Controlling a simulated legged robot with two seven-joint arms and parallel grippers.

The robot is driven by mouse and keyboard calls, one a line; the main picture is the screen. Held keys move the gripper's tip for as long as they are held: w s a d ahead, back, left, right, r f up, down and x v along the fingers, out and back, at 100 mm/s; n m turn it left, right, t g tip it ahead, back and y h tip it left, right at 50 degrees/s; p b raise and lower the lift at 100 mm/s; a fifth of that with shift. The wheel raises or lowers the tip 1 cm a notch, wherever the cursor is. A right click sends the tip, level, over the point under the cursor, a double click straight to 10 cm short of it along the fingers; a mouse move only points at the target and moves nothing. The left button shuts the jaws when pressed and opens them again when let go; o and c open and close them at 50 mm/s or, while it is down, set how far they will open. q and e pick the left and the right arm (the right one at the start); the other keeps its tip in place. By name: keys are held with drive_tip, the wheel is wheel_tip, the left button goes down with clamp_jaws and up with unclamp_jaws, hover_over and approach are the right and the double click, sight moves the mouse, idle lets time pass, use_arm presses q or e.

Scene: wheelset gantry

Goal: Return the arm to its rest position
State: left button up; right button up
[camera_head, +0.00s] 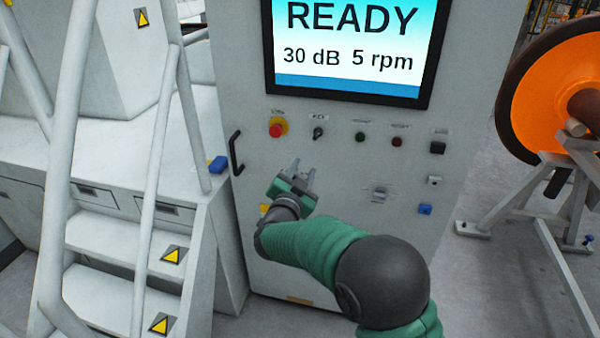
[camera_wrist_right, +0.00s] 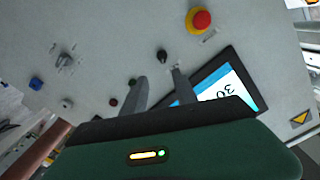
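My right arm, with green and dark grey links, reaches up from the lower right in the head view. Its gripper (camera_head: 303,177) is in front of the grey control cabinet (camera_head: 345,250), below the row of controls. The two fingers are apart with nothing between them. The fingers also show in the right wrist view (camera_wrist_right: 160,82), spread, with the cabinet face beyond them. My left gripper is in neither view.
The cabinet carries a screen (camera_head: 350,45) reading READY, a red emergency button (camera_head: 276,129), a key switch (camera_head: 318,132) and a black handle (camera_head: 236,154). White stairs (camera_head: 120,235) with rails stand left. An orange wheel (camera_head: 550,95) on a stand (camera_head: 520,200) is right.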

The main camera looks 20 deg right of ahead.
drive_tip(key=s+a+f+n+g+y+p, duration=0.2)
drive_tip(key=s+a+f+n+g+y, duration=0.4)
drive_tip(key=s+f+n+y, duration=0.45)
drive_tip(key=s+d+f+n+g, duration=0.1)
drive_tip(key=s+f+g, duration=0.2)
drive_tip(key=s, duration=0.9)
drive_tip(key=s+d+f+n+g+p, duration=0.1)
drive_tip(key=s+f+g, duration=0.2)
drive_tip(key=s, duration=0.9)
wheel_tip(320, 180, down, 3)
drive_tip(key=shift+r+h, duration=0.1)
drive_tip(key=shift+h, duration=0.25)
